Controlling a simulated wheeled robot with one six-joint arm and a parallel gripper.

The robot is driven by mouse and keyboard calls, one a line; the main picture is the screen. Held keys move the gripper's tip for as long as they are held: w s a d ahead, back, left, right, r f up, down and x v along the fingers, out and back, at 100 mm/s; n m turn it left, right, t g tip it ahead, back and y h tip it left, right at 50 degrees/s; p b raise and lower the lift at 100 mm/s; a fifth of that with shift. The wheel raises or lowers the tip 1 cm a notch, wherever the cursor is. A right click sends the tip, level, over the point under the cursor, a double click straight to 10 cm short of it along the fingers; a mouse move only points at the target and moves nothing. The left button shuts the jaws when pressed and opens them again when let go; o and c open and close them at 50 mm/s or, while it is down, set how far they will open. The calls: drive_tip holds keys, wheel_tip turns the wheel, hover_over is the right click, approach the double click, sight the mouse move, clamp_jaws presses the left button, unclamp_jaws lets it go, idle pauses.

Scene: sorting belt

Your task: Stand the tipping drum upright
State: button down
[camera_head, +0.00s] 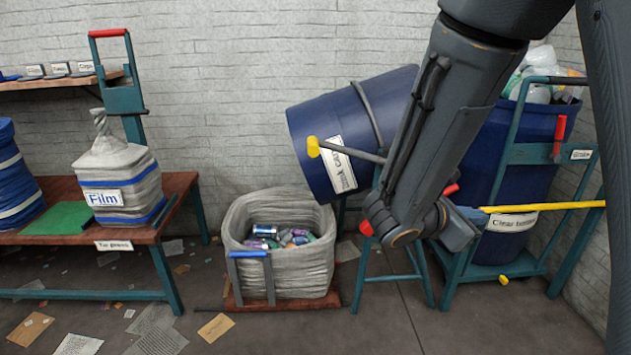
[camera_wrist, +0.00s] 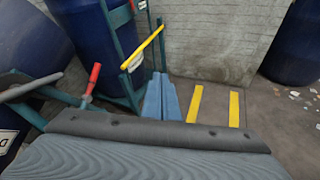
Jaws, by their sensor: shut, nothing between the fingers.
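The tipping drum (camera_head: 312,150) is dark blue and labelled. It lies tilted on a teal stand (camera_head: 420,275), its left end out over a sack of cans; my arm hides its right part. A grey bar with a yellow knob (camera_head: 313,147) sticks out in front of it. A red-gripped lever (camera_head: 450,190) shows beside my wrist; a red grip (camera_wrist: 93,76) also shows at the left of the wrist view. My gripper (camera_head: 478,214) is right of the drum, pointing right. In the wrist view its blue fingers (camera_wrist: 161,98) are together and empty, apart from the lever.
An upright blue drum (camera_head: 475,150) stands in a teal frame with a yellow bar (camera_head: 550,208) close to my gripper. A pale sack (camera_head: 285,275) of cans sits below the tipping drum. A bench (camera_head: 165,215) stands left. Floor with yellow stripes (camera_wrist: 194,104) lies beyond my fingers.

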drive_tip(key=w+a+f+n+t+y+b, duration=0.2)
drive_tip(key=w+a+n+t+b, duration=0.3)
drive_tip(key=w+a, duration=0.35)
drive_tip(key=w+a+f+n+t+y+b, duration=0.2)
drive_tip(key=w+a+n+t+y+b, duration=0.15)
drive_tip(key=a+n+y, duration=0.6)
drive_tip(key=w+a+f+n+t+y+b, duration=0.2)
drive_tip(key=w+a+n+t+y+b, duration=0.15)
drive_tip(key=a, duration=1.15)
drive_tip(key=w+a+r+p, duration=0.2)
drive_tip(key=w+r+p, duration=0.1)
drive_tip(key=w+r, duration=0.3)
drive_tip(key=shift+w+r+t+y, duration=0.3)
drive_tip(key=shift+w+t, duration=0.1)
drive_tip(key=shift+w, duration=0.9)
